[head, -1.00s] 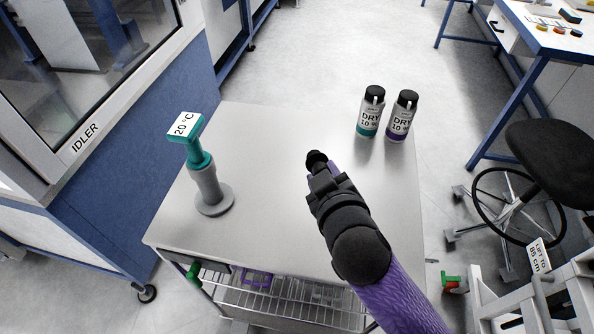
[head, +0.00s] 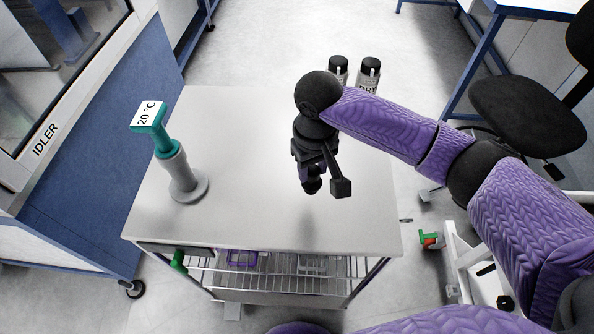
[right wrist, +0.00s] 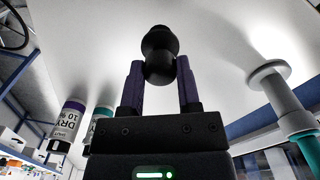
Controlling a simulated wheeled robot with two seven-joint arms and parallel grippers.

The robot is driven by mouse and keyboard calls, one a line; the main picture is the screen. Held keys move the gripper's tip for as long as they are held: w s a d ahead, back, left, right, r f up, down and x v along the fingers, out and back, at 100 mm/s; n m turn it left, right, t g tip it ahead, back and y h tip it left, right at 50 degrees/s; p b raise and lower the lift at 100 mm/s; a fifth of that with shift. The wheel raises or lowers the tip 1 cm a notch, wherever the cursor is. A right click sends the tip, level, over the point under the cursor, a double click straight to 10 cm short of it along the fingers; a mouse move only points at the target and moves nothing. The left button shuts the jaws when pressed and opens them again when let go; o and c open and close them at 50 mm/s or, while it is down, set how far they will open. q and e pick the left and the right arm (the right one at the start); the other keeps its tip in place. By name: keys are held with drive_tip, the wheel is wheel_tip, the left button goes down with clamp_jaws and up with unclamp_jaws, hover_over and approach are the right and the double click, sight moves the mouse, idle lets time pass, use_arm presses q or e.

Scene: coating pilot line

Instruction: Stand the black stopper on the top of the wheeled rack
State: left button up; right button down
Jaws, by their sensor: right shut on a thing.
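The wheeled rack's bare grey top (head: 235,215) fills the middle of the head view. My right gripper (head: 308,178) points down over the right half of it, shut on the black stopper (head: 311,188). In the right wrist view the stopper (right wrist: 158,42), round with a narrower neck, sits between the two purple fingers of the gripper (right wrist: 161,80). In the head view the hand hides most of the stopper. A faint shadow lies on the top below it, and it looks held above the surface. My left gripper is not in view.
A grey stand with a teal holder and a 20 °C label (head: 183,175) is on the left of the top. Two dark-capped DRY bottles (head: 368,75) stand at the far right edge, partly behind my arm. The front middle of the top is clear.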

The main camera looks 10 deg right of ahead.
sight(312, 185)
wheel_tip(312, 185, down, 5)
drive_tip(key=shift+f+b, duration=0.2)
drive_tip(key=shift+b, duration=0.6)
drive_tip(key=shift+s, duration=0.1)
drive_tip(key=shift+c, duration=1.6)
unclamp_jaws()
wheel_tip(312, 185, up, 12)
drive_tip(key=p, duration=0.4)
drive_tip(key=shift+f, duration=0.15)
drive_tip(key=shift+r, duration=0.25)
